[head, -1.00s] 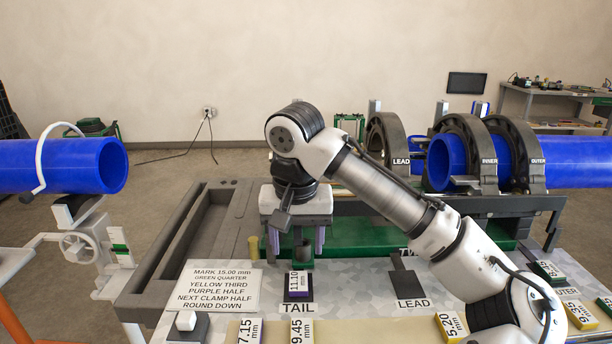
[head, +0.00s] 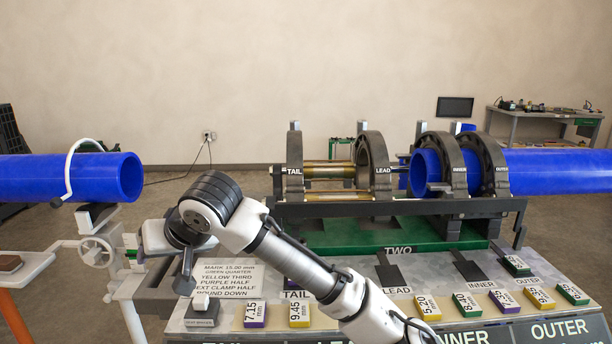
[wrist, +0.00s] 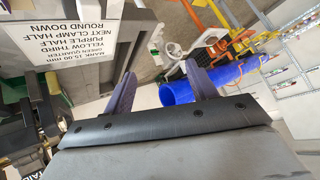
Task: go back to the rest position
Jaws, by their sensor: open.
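My gripper shows in the wrist view (wrist: 160,92) with its two purple fingers apart and nothing between them. In the head view my wrist (head: 195,215) is at the left end of the cart, over the instruction card (head: 235,283), and hides the fingertips. The arm reaches in from the lower right. The card also shows upside down at upper left in the wrist view (wrist: 80,30).
A blue pipe (head: 75,178) lies on a stand at left, close to my wrist. Another blue pipe (head: 560,170) sits in the clamps (head: 440,165) at right. Numbered blocks (head: 299,314) line the cart's front. The back wall area above is clear.

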